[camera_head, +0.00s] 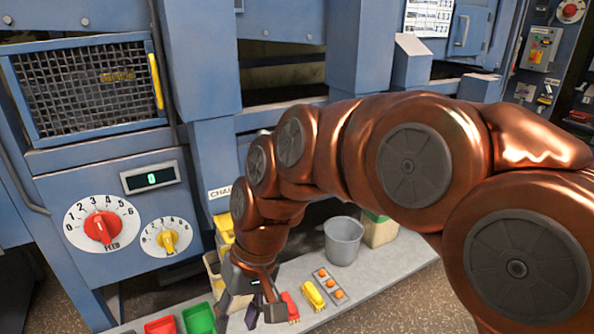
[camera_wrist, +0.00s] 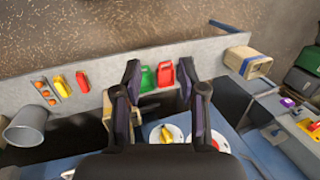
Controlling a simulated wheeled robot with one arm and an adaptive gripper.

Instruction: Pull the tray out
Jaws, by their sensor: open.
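I cannot tell for certain which thing is the tray. A small grey holder with orange balls (camera_head: 327,278) lies on a long grey ledge (camera_head: 378,264) along the foot of the blue machine; it also shows in the wrist view (camera_wrist: 43,88). A red bin (camera_head: 160,325) and a green bin (camera_head: 199,318) are at the ledge's near left. My gripper (camera_head: 250,311) is open and empty over the ledge, near the green bin. In the wrist view, the bins show between my spread fingers (camera_wrist: 159,72). My arm hides part of the machine's lower opening.
A grey bucket (camera_head: 343,242) stands on the ledge. A yellow object (camera_head: 313,297) and a red one (camera_head: 290,307) lie near my gripper. Red (camera_head: 101,227) and yellow (camera_head: 168,241) knobs and a yellow-handled mesh door (camera_head: 90,85) are on the machine's left.

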